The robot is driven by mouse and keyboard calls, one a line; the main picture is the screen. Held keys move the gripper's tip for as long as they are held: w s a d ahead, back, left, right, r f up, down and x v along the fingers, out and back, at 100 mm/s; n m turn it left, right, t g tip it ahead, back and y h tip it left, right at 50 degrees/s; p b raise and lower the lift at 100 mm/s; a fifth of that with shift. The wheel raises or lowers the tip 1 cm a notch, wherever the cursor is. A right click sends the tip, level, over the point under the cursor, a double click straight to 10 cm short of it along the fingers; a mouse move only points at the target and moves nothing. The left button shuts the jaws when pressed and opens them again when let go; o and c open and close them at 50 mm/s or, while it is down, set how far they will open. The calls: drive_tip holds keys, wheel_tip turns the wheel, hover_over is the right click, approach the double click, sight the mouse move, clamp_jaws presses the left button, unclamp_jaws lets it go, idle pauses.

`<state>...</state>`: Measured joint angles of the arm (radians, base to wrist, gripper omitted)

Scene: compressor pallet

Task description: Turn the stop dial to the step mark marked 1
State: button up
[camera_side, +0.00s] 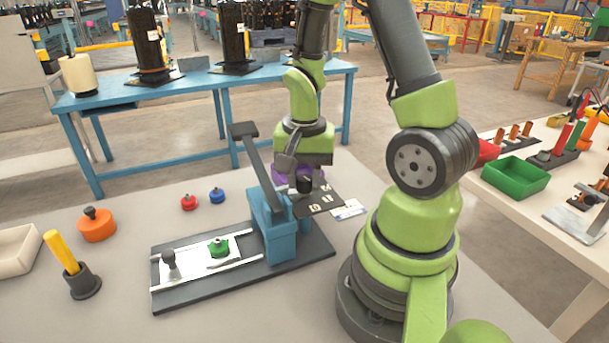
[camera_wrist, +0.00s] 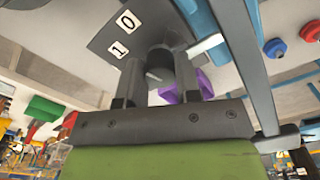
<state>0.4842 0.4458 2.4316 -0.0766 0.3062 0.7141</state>
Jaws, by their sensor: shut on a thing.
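The stop dial is a dark round knob (camera_wrist: 159,64) with a pale line on its face, on a dark plate (camera_side: 322,203) beside the blue press. White step marks sit on this plate; the wrist view shows the mark 1 (camera_wrist: 119,50) and the mark 0 (camera_wrist: 126,20). The dial also shows in the side view (camera_side: 304,186). My gripper (camera_side: 303,176) is over the plate, shut on the dial, with one finger on each side of it in the wrist view (camera_wrist: 160,78). I cannot tell exactly which mark the pale line faces.
The blue press (camera_side: 272,228) with its raised lever (camera_side: 262,160) stands close left of my gripper. A green-knobbed part (camera_side: 218,247) lies on its base. A purple object (camera_side: 284,173) is behind the gripper. Red (camera_side: 189,203) and blue (camera_side: 217,196) knobs lie further left.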

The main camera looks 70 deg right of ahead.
sight(304, 177)
drive_tip(key=n, duration=0.5)
drive_tip(key=shift+n, duration=0.3)
idle(0.4)
drive_tip(key=o, duration=0.9)
wheel_tip(304, 177, up, 10)
idle(0.4)
drive_tip(key=s+a+r+n+t, duration=0.1)
drive_tip(key=a+r+t, duration=0.1)
drive_tip(key=a+r, duration=0.1)
drive_tip(key=s+a+r+n+t+y, duration=0.1)
drive_tip(key=a+r+n+t, duration=0.1)
drive_tip(key=a, duration=0.3)
drive_tip(key=s+a+r+n+t+y, duration=0.1)
drive_tip(key=s+a+r+n+t, duration=0.1)
drive_tip(key=a+r+t, duration=0.1)
drive_tip(key=shift+s+a+r, duration=0.1)
drive_tip(key=shift+a+r, duration=0.6)
drive_tip(key=shift+a, duration=0.05)
